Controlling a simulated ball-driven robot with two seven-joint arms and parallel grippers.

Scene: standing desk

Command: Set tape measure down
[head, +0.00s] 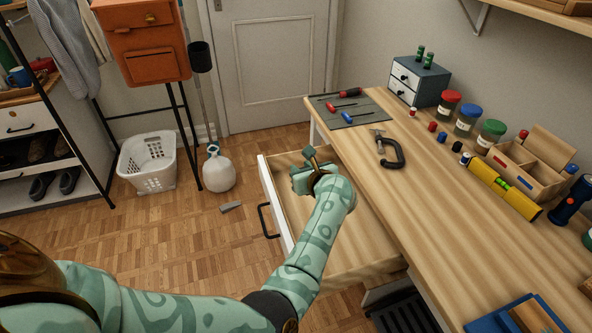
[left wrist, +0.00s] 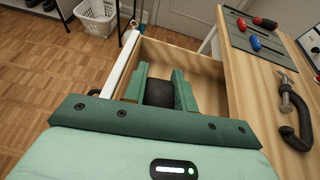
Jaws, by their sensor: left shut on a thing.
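My left gripper (head: 312,172) is over the open drawer (head: 345,245) of the desk, above its far part. In the left wrist view the fingers of my left gripper (left wrist: 159,97) are shut on a dark, rounded thing, which I take to be the tape measure (left wrist: 159,92). In the head view the hand hides it. I cannot tell whether it touches the drawer floor (left wrist: 190,65). My right gripper is not in view.
The drawer is pulled out and its visible floor looks bare. On the desktop (head: 440,220) are a clamp (head: 390,150), a grey mat (head: 349,111) with screwdrivers, several jars, a yellow level (head: 503,188) and a wooden organiser (head: 530,165). A white jug (head: 218,172) stands on the floor.

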